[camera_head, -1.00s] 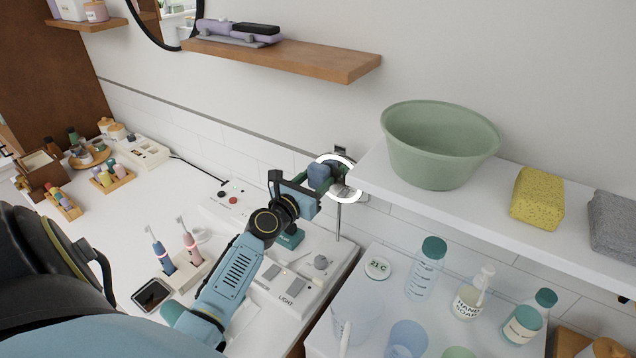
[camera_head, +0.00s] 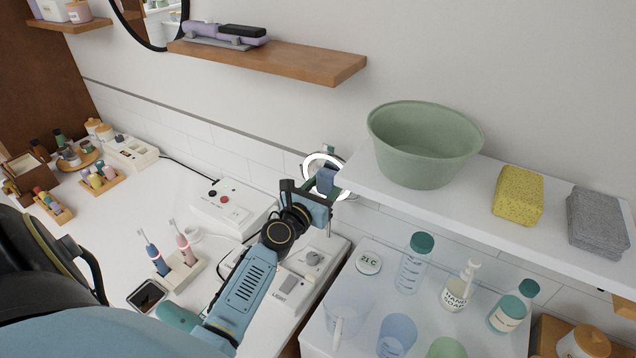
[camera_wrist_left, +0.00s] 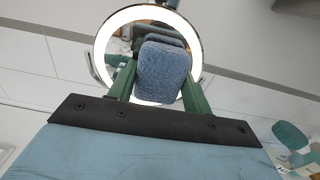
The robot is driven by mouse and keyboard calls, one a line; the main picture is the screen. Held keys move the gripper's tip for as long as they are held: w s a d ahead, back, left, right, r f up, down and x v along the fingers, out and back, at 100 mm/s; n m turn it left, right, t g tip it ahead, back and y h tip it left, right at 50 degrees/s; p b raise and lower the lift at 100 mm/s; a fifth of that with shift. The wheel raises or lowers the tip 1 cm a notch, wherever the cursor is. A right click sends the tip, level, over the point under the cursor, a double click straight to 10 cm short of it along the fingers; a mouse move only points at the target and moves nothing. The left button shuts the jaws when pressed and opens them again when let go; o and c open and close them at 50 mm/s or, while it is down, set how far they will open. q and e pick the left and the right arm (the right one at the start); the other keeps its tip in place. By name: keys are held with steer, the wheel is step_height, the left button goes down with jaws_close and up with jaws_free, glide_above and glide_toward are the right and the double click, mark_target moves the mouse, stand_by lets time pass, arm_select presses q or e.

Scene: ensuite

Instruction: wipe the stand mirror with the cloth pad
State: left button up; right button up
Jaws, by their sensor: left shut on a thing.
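The stand mirror (camera_head: 311,167) has a round white lit rim and stands on a thin post at the back of the counter, by the shelf's left end. It also shows in the left wrist view (camera_wrist_left: 193,34). My left gripper (camera_head: 318,190) is in front of it, shut on the blue cloth pad (camera_head: 326,180). In the left wrist view the pad (camera_wrist_left: 162,72) sits between the green fingers and covers the middle and lower part of the mirror. I cannot tell whether the pad touches the glass. My right gripper is not in view.
A white shelf (camera_head: 450,217) at the right bears a green basin (camera_head: 424,146), a yellow sponge (camera_head: 518,194) and grey cloths (camera_head: 597,222). Below it are bottles and cups. A toothbrush holder (camera_head: 180,272) and a light switch box (camera_head: 291,290) are near my left arm.

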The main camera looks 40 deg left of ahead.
mark_target(312, 170)
arm_select(q)
steer(key=shift+w+d, duration=0.15)
steer(key=shift+d, duration=0.55)
steer(key=shift+w+d, duration=0.1)
steer(key=shift+d, duration=0.55)
steer(key=shift+a, duration=0.1)
steer(key=shift+s+a, duration=0.15)
steer(key=shift+a, duration=0.9)
steer(key=shift+s+a, duration=0.15)
steer(key=shift+a, duration=0.85)
steer(key=shift+s+a+r+b, duration=0.15)
steer(key=shift+a+b, duration=0.45)
steer(key=shift+a, duration=1.4)
steer(key=shift+s+d, duration=0.1)
steer(key=shift+s, duration=0.7)
steer(key=shift+s+d+p, duration=0.15)
steer(key=shift+s, duration=0.95)
steer(key=shift+s+d+p, duration=0.1)
steer(key=shift+s+p, duration=0.05)
steer(key=shift+s, duration=0.9)
